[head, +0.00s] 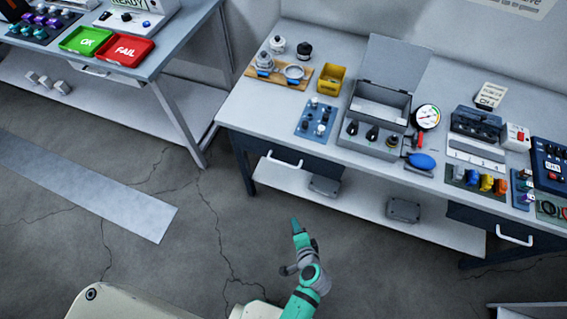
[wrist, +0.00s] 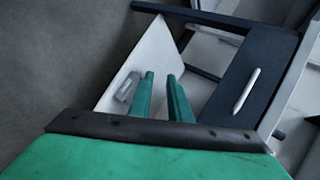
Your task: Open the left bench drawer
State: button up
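The left bench drawer (head: 320,168) has a dark blue front under the left part of the pale bench top, and it looks shut. Its white bar handle (head: 284,161) is clear of my gripper. In the wrist view the drawer front (wrist: 232,98) and handle (wrist: 246,91) are to the right of my fingers. My gripper (head: 296,224) is in front of the bench, below and apart from the handle. In the wrist view my gripper (wrist: 162,88) has two green fingers with a gap between them, holding nothing.
A lower shelf (head: 360,206) with grey boxes (head: 403,210) runs under the bench. A right drawer has its own handle (head: 514,236). A second bench (head: 150,55) with green and red trays stands at left. The floor before the left drawer is clear.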

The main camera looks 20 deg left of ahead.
jog(key=w+a+r+m+g+y, duration=0.15)
jog(key=w+r+y, duration=0.25)
jog(key=w, duration=0.5)
jog(key=n+g+y, duration=0.1)
jog(key=g+y, duration=0.1)
jog(key=y, duration=0.3)
send_near(287, 165)
jog(key=shift+n, duration=0.25)
jog(key=x, duration=1.1)
jog(key=shift+a+f, duration=0.15)
jog(key=shift+a, duration=0.15)
grip_shut()
